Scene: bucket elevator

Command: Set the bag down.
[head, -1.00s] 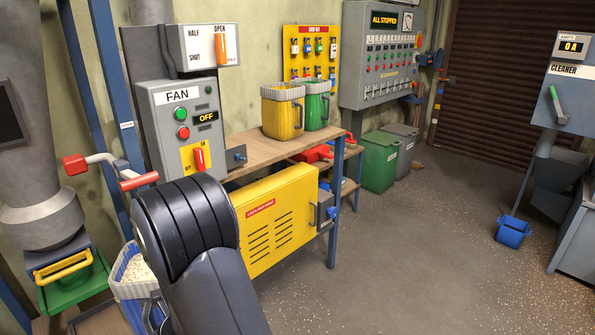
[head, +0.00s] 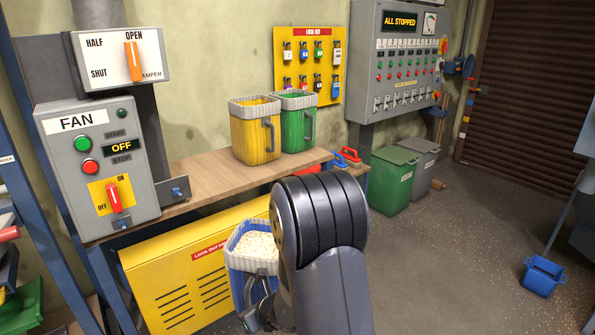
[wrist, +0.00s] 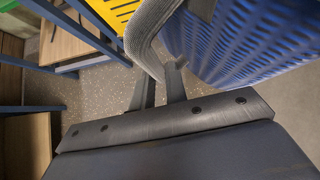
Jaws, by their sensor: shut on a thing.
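The bag (head: 240,287) is a blue woven sack with a white rim, filled with pale grain-like stuff. In the head view it hangs upright in front of the yellow cabinet, left of my arm. My gripper (head: 262,300) is beside it, partly hidden by my arm. In the wrist view the bag's blue side (wrist: 240,40) fills the upper right, and the fingers of my gripper (wrist: 160,85) are closed at its grey handle (wrist: 145,30). What lies under the bag is hidden in the head view.
The yellow cabinet (head: 180,275) is below. Green and grey bins (head: 392,182) stand right. Open floor (head: 440,260) lies right of my arm.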

